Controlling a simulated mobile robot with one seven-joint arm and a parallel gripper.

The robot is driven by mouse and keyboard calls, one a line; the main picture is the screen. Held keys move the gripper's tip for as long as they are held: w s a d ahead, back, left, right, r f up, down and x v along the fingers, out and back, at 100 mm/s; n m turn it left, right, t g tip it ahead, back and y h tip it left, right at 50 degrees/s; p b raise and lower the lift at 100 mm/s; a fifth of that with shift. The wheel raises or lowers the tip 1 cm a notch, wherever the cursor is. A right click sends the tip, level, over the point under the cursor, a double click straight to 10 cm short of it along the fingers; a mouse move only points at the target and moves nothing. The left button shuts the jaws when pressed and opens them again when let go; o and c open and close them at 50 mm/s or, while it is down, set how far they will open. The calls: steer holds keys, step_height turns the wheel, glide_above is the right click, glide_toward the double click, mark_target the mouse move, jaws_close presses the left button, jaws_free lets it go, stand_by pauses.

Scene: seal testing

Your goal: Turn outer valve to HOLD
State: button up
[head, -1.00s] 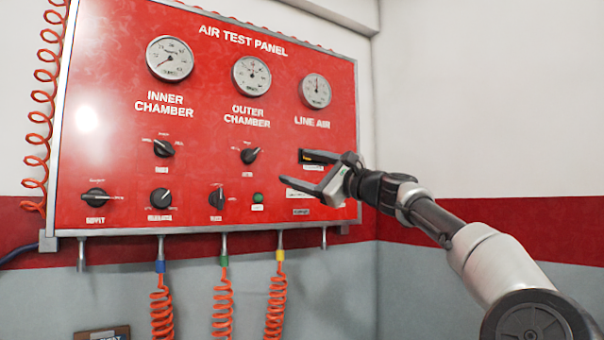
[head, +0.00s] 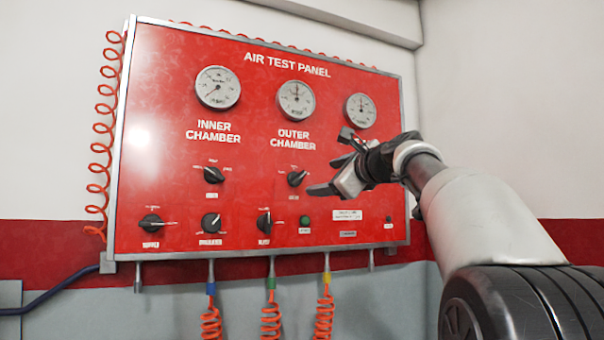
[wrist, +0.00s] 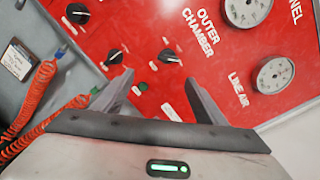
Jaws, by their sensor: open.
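The outer valve is a black knob (head: 297,178) below the OUTER CHAMBER label on the red panel (head: 160,95). Its pointer looks turned toward the upper right; the small position labels are too blurred to read. My gripper (head: 328,163) is open and empty in front of the panel, just right of the knob in the head view. Its lower finger shows just below the knob. In the wrist view the outer valve knob (wrist: 169,57) lies ahead between the finger directions, beyond the fingertips (wrist: 158,80) and apart from them.
The inner chamber knob (head: 213,175) is to the left. A lower row holds several knobs, including the nearest one (head: 264,222), and a green button (head: 305,220). Gauges, such as the outer chamber gauge (head: 296,100), sit above. Orange coiled hoses (head: 271,318) hang below the panel.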

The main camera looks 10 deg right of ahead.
mark_target(299, 177)
steer(key=shift+m+h, duration=0.3)
steer(key=w+p, duration=0.2)
steer(key=w, duration=0.3)
steer(key=w+a+r+p, duration=0.1)
steer(key=w+p, duration=0.2)
steer(key=w, duration=0.1)
steer(key=w+a+r+p, duration=0.1)
steer(key=w+p, duration=0.2)
steer(key=w, duration=0.2)
steer(key=shift+w+a, duration=0.15)
steer(key=shift+w, duration=0.2)
steer(key=shift+w+a+f+p, duration=0.1)
steer(key=shift+w+f+p, duration=0.05)
steer(key=shift+w+p, duration=0.35)
steer(key=c, duration=1.1)
steer(key=shift+o, duration=0.2)
